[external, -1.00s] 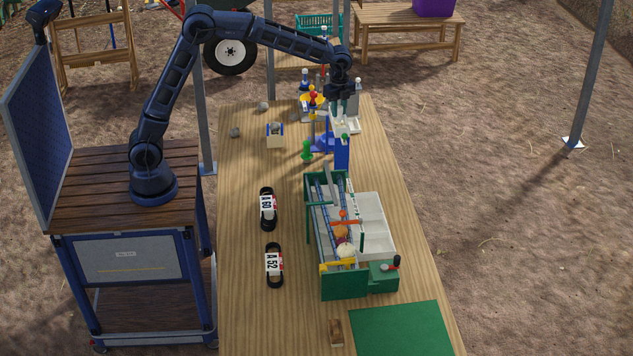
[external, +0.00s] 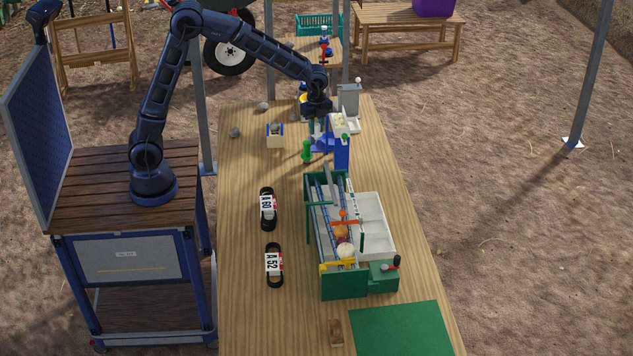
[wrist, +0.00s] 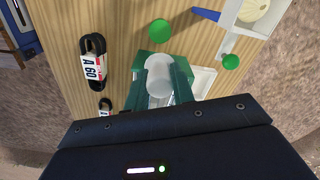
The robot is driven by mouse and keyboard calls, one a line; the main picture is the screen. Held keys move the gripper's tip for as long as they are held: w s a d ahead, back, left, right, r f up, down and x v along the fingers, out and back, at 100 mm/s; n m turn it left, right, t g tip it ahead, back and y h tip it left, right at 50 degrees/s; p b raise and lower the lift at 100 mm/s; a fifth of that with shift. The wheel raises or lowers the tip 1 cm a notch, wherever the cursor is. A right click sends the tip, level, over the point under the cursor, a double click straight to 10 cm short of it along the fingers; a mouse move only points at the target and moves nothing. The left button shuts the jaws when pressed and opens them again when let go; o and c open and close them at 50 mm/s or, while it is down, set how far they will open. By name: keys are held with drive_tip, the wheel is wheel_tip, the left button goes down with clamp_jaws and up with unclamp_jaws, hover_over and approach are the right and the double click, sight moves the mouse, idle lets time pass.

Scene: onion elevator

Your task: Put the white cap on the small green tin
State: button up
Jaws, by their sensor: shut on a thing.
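My gripper (external: 317,125) is over the far part of the table, near the blue stand. In the wrist view my gripper (wrist: 160,85) has its green fingers shut on a pale white, rounded thing, which I take to be the white cap (wrist: 158,76). Two round green tops show ahead of it: a larger green disc (wrist: 160,31) and a smaller green disc (wrist: 231,62). I cannot tell surely which is the small green tin. In the external view a small green thing (external: 307,151) stands left of the blue stand. The held cap is apart from both discs.
The blue stand (external: 342,152) and white tray (external: 352,120) are close on the right. A green machine (external: 345,285) with white bins fills the table's middle right. Two black bundles, A 60 (external: 267,208) and A 52 (external: 274,265), lie left. The left table edge is mostly free.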

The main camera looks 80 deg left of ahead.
wheel_tip(320, 180, down, 18)
drive_tip(key=shift+f, duration=0.2)
idle(0.4)
drive_tip(key=shift+f, duration=0.15)
drive_tip(key=o, duration=1)
drive_tip(key=shift+c, duration=0.2)
